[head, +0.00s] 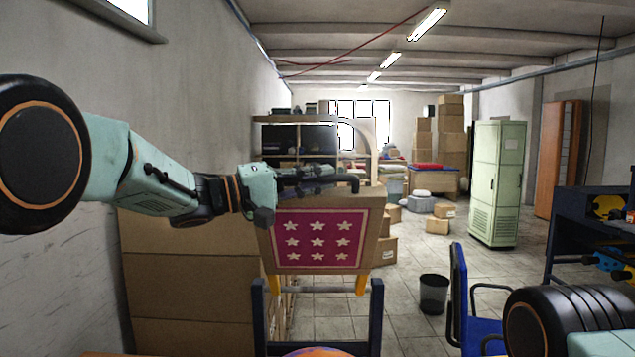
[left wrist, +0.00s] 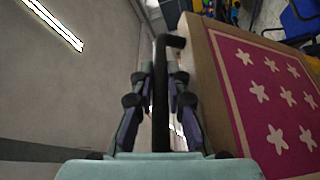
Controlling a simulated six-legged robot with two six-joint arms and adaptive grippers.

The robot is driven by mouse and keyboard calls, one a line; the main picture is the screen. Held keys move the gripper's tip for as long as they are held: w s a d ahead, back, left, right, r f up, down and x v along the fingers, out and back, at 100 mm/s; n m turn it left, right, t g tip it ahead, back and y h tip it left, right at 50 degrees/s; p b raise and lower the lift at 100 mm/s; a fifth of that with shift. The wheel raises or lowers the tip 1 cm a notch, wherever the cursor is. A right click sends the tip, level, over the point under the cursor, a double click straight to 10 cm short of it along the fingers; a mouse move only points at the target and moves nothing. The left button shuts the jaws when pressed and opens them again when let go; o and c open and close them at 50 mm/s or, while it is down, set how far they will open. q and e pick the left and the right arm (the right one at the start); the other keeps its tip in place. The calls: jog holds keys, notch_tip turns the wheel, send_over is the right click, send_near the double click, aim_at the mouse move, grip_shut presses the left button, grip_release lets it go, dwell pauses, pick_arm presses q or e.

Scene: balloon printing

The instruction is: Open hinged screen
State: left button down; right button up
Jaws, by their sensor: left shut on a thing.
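The hinged screen (head: 320,265) is a wooden frame with a magenta panel and several pale stars. It stands tilted up on a dark blue stand, and also fills the right of the left wrist view (left wrist: 230,100). A black bent handle (head: 354,180) is at its top edge; its bar (left wrist: 161,100) runs between my left fingers in the left wrist view. My left gripper (head: 312,178) is shut on the handle. My right gripper is not in view; part of my right arm shows at the lower right of the head view.
An orange round thing (head: 318,352) shows at the bottom edge. Stacked cardboard boxes (head: 190,285) stand left of the screen. A blue chair (head: 462,300) and a black bin (head: 433,294) stand to the right, with open tiled floor around them.

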pick_arm(q)
jog(key=shift+w, duration=0.1)
dwell(0.3)
jog(key=c, duration=1.7)
grip_release()
jog(key=shift+o, duration=0.4)
jog(key=shift+a, duration=0.15)
jog(key=shift+a, duration=0.1)
jog(key=shift+s+a, duration=0.2)
jog(key=shift+a, duration=0.2)
jog(key=v, duration=1)
jog(key=shift+s+a, duration=0.25)
jog(key=shift+a, duration=0.05)
